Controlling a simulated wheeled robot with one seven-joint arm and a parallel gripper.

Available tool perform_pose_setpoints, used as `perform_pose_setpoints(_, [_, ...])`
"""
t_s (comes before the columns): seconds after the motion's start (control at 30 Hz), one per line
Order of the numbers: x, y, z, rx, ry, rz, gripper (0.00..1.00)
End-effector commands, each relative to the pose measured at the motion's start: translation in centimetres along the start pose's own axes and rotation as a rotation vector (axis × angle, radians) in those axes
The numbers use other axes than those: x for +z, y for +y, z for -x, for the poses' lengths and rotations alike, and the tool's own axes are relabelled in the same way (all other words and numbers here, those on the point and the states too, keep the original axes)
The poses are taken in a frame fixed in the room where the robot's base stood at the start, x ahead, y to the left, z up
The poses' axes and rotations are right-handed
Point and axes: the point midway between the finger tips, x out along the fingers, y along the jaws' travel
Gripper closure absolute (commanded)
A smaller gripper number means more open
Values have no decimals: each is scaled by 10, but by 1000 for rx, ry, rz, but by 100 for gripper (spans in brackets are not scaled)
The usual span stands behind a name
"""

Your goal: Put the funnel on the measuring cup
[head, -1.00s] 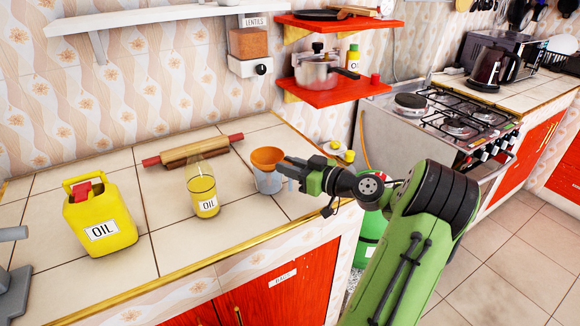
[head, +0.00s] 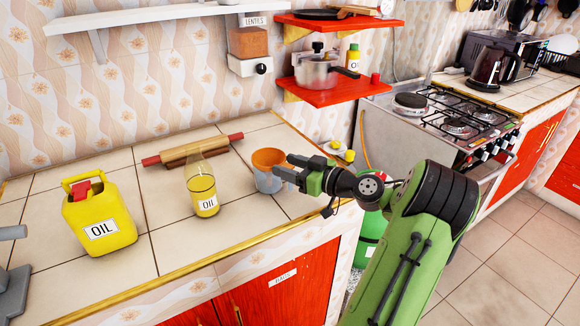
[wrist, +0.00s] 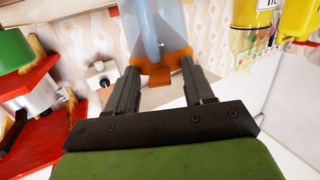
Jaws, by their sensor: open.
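The orange funnel (head: 268,158) sits at the top of the bluish see-through measuring cup (head: 268,183) on the tiled counter, with its wide mouth facing up. How deep its spout reaches into the cup is hard to tell. My gripper (head: 284,167) is open at the right side of the cup's top, close to the funnel's rim. In the wrist view, the two black fingers (wrist: 160,88) stand apart, with part of the orange funnel (wrist: 158,74) between and just beyond their tips. The bluish cup (wrist: 158,28) shows beyond it. Contact with the fingers cannot be told.
An oil bottle (head: 203,190) stands left of the cup, and a yellow oil can (head: 98,220) farther left. A rolling pin (head: 195,150) lies behind. Red shelves (head: 318,96) hang at the back right. The counter's front strip is clear.

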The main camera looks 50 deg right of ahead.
Motion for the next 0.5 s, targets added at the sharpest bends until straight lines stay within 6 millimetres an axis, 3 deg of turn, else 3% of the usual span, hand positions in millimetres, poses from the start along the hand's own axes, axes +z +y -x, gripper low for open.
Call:
perform_pose_setpoints(0.17, [0,1,11,4,-2,-2,48])
perform_pose_setpoints(0.5, [-2,1,104,7,0,-2,48])
